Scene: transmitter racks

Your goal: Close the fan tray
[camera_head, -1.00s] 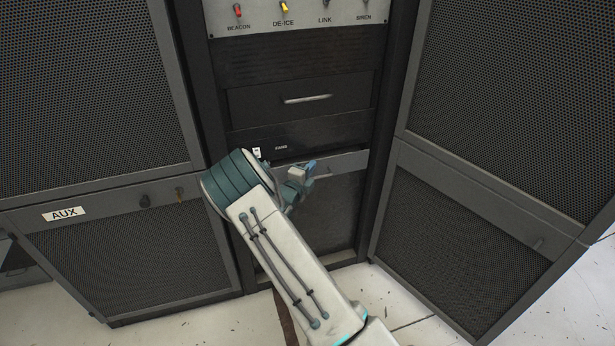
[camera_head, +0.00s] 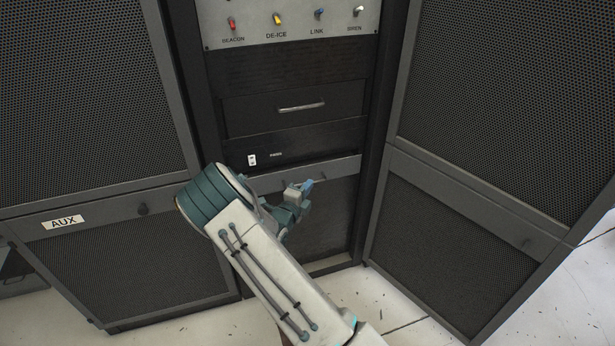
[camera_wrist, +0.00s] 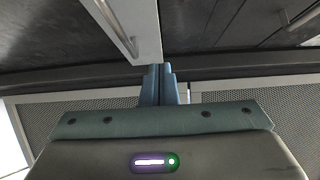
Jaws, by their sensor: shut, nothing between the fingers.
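The fan tray (camera_head: 340,168) shows in the head view as a light grey front strip low in the middle rack, just below a dark panel with a small label. My gripper (camera_head: 303,186) is in front of it and covers part of its front and handle. In the wrist view the tray front (camera_wrist: 146,28) is a pale bar with a thin handle, running in from the top. My gripper's fingers (camera_wrist: 158,85) are shut and empty, close to the end of that bar. I cannot tell whether they touch it or how far the tray stands out.
Above are a closed dark drawer (camera_head: 300,108) with a bar handle and a switch panel (camera_head: 290,25) with coloured toggles. The AUX cabinet (camera_head: 130,208) stands left, another mesh cabinet (camera_head: 450,205) right. Pale floor (camera_head: 385,300) lies in front.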

